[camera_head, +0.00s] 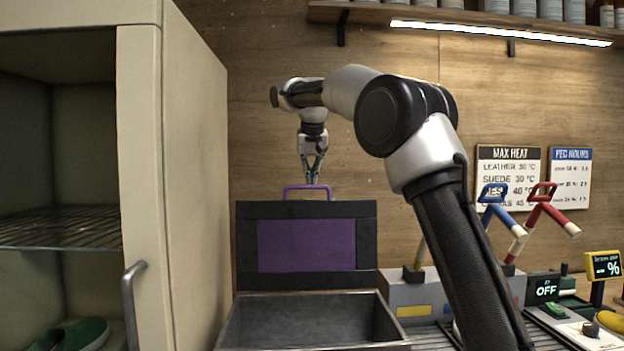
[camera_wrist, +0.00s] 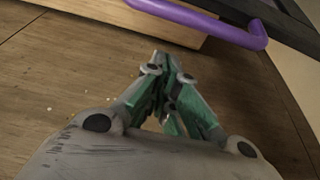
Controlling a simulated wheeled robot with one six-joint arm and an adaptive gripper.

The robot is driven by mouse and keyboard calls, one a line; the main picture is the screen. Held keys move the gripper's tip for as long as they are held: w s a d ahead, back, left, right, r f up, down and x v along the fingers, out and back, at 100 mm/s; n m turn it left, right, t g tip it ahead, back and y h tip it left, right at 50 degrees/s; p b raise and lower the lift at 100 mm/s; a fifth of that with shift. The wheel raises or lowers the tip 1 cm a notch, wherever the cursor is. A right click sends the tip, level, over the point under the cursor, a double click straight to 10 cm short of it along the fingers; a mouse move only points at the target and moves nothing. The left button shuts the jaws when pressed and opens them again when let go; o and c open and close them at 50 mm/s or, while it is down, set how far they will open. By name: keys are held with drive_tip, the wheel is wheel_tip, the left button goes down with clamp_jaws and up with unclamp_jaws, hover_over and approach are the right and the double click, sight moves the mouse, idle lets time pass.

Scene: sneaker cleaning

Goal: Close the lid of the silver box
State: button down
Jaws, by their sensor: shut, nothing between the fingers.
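The silver box (camera_head: 312,343) stands open in the head view, with a dark, empty-looking inside. Its lid (camera_head: 245,250) is raised upright at the back, dark with a purple panel, and has a purple handle (camera_head: 307,188) on its top edge. My gripper (camera_head: 312,183) points down at the top of the lid, by the handle; it appears to be behind the lid's top edge. In the wrist view the gripper (camera_wrist: 163,62) is shut and empty, with the purple handle (camera_wrist: 195,18) apart from it at the upper right.
A cream cabinet (camera_head: 192,180) with an open front stands on the left, with a wire shelf and green shoe inside. A wooden wall (camera_head: 270,110) is behind. On the right are blue (camera_head: 495,205) and red (camera_head: 545,205) stands and an OFF display (camera_head: 544,289).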

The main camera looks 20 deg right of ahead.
drive_tip(key=shift+s+a+r, duration=0.1)
drive_tip(key=shift+s+a, duration=0.05)
drive_tip(key=shift+s, duration=0.6)
drive_tip(key=shift+s+a+r, duration=0.1)
drive_tip(key=shift+s, duration=0.65)
